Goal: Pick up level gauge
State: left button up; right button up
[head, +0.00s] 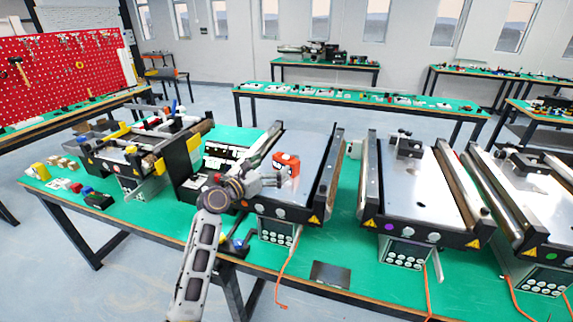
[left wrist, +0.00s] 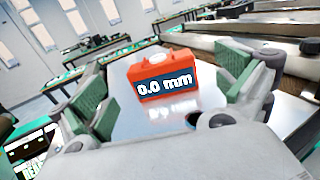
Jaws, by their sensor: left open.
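The level gauge (head: 286,163) is a small orange-red box standing on the metal bed of a mini conveyor (head: 311,150). In the left wrist view the gauge (left wrist: 166,78) shows a dark display reading "0.0 mm" and a pale round knob on top. My left gripper (head: 276,178) is at the gauge, coming from its near left side. In the left wrist view the green-padded fingers of my left gripper (left wrist: 172,105) are spread to either side of the gauge, with gaps visible, and the gauge is a little ahead of them. My right gripper is out of view.
More conveyors stand to the right (head: 408,190) and left (head: 130,150) on the green table (head: 345,250). A dark flat plate (head: 330,274) lies near the front edge. Small coloured parts lie at the table's left end. Orange cables hang over the front.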

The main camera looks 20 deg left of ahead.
aim_at(282, 160)
pick_arm(q)
jog(key=shift+x, duration=1.15)
jog(key=shift+w, duration=0.1)
jog(key=shift+x, duration=2.5)
jog(key=shift+a+f, duration=0.1)
jog(key=shift+f, duration=0.1)
jog(key=c, duration=1)
